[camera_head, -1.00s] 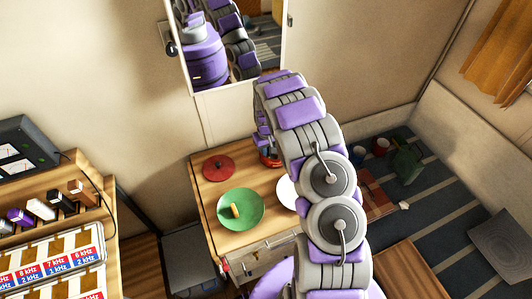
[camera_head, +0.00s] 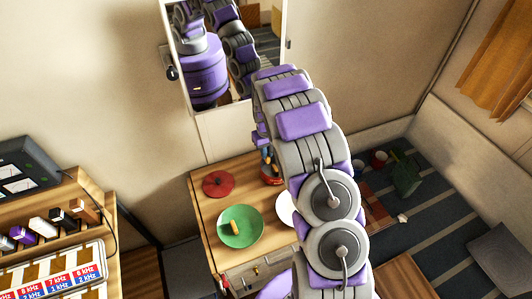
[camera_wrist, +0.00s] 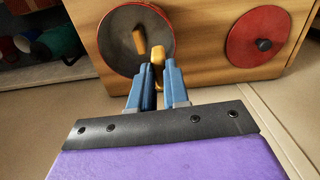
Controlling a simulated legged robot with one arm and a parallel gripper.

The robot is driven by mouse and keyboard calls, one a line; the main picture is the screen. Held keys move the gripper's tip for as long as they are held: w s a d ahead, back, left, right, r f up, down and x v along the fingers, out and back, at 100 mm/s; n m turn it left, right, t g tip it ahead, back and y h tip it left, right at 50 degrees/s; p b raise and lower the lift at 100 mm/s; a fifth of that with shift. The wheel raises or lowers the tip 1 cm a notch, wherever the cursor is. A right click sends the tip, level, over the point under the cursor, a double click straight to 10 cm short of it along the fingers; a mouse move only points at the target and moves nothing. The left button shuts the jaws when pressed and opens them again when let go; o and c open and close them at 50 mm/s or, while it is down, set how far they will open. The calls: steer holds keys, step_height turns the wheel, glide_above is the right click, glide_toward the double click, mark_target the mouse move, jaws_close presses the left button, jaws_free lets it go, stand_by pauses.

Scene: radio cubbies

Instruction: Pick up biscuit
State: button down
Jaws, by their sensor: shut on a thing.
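My gripper (camera_wrist: 158,82) is shut on a yellow-orange biscuit (camera_wrist: 157,56), held at the blue fingertips in the wrist view. Behind it is a dark round pan (camera_wrist: 118,42) with a red rim on the wooden table. A similar orange piece (camera_wrist: 138,42) shows inside the pan. In the head view, another biscuit-like piece (camera_head: 234,227) lies on a green plate (camera_head: 253,237). My arm hides most of my gripper there; a small bit of blue and red shows beside the arm.
A red lid (camera_head: 218,183) lies on the table; it also shows in the wrist view (camera_wrist: 257,40). A white plate (camera_head: 284,207) is partly behind my arm. A mirror (camera_head: 215,55) hangs on the wall behind. Shelves with radio parts (camera_head: 50,265) stand at left.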

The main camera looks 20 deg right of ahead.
step_height(320, 180, up, 2)
steer(key=shift+d+r+p, duration=0.15)
steer(key=shift+p, duration=0.75)
steer(key=shift+a+r+p, duration=0.2)
steer(key=shift+r+p, duration=0.3)
